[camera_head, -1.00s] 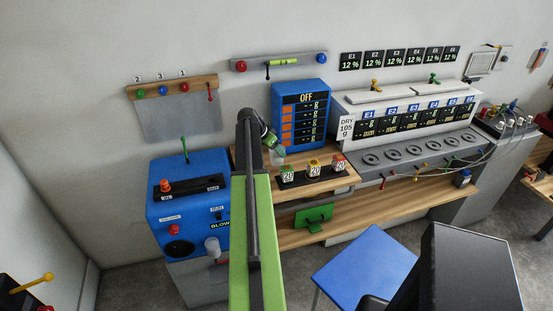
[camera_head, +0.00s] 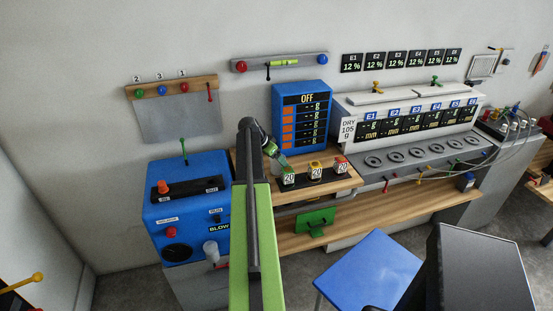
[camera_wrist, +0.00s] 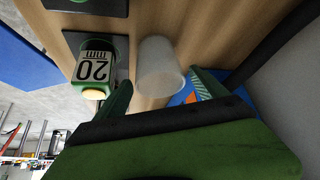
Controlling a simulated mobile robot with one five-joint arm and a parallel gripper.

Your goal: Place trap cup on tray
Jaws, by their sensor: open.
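A translucent whitish cup (camera_wrist: 160,62), which looks like the trap cup, is beyond and between my fingertips in the wrist view. It seems to stand on the wooden shelf. In the head view it is mostly hidden by my gripper (camera_head: 279,154). My gripper, with green fingers, also shows in the wrist view (camera_wrist: 162,84); it is open, with a finger to either side of the cup. Whether they touch is unclear. A green-topped block marked 20 mm (camera_wrist: 95,66) sits on a black holder, left of the cup. Which surface is the tray is unclear.
Yellow-topped (camera_head: 316,169) and red-topped (camera_head: 341,163) blocks stand right of the green one (camera_head: 288,177). A blue display (camera_head: 301,115) rises behind the shelf. A blue machine (camera_head: 185,208) with a second whitish cup (camera_head: 211,250) stands left. A blue stool (camera_head: 368,268) is in front.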

